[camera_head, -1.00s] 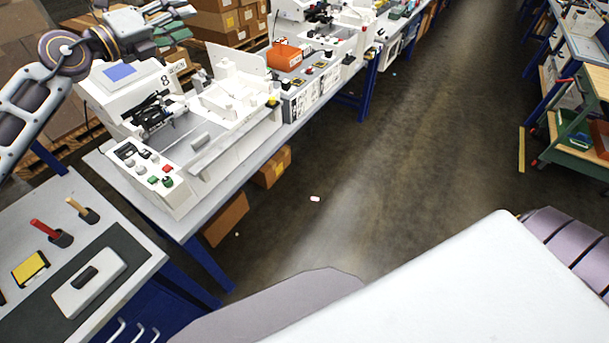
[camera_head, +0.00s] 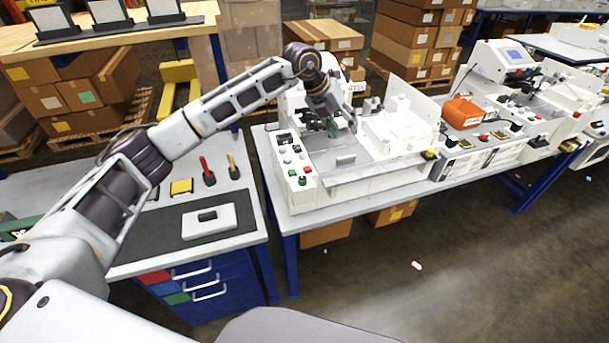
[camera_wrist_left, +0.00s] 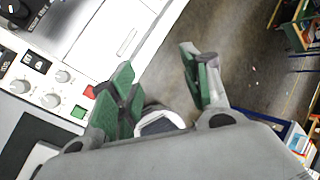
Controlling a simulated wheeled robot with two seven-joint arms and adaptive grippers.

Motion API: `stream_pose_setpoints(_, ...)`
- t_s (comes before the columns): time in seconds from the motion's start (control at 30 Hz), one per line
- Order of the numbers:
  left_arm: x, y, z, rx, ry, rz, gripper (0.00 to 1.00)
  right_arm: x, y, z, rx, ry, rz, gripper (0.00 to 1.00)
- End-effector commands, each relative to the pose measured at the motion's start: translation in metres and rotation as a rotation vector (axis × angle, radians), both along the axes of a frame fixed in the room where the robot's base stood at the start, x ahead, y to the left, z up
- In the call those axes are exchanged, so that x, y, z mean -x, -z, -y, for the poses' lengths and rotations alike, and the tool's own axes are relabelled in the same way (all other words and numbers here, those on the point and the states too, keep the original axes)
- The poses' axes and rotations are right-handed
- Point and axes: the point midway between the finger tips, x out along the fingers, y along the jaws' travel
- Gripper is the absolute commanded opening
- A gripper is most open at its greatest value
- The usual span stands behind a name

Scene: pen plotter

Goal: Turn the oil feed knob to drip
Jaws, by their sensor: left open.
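The white machine (camera_head: 335,195) stands on the grey bench, with a control panel of small knobs and red and green buttons at its left. I cannot read which is the oil feed knob. My left gripper (camera_head: 336,125) hangs over the machine. In the left wrist view its green-padded fingers (camera_wrist_left: 157,61) are spread, with nothing between them, to the right of the knobs. My right gripper is not in view.
A side bench to the left holds a dark mat (camera_head: 180,228), a white block (camera_head: 210,221), and red and yellow handled tools. More machines and an orange case (camera_head: 462,111) stand along the bench to the right.

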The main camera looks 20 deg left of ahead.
Motion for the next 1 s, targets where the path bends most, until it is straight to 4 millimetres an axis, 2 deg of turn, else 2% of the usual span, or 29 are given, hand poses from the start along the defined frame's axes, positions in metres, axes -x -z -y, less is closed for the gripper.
stream_pose_setpoints(0.3,0.025,0.027,-0.055,-0.236,-0.137,-0.177,0.47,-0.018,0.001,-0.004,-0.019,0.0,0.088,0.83)
stream_pose_setpoints(0.6,0.058,0.034,-0.095,-0.402,-0.284,-0.351,0.47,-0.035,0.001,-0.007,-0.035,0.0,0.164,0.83)
stream_pose_setpoints(0.7,0.064,0.035,-0.101,-0.424,-0.334,-0.386,0.47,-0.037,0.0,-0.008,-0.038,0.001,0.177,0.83)
stream_pose_setpoints(1.0,0.064,0.035,-0.101,-0.411,-0.384,-0.395,0.47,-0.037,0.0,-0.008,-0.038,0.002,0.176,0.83)
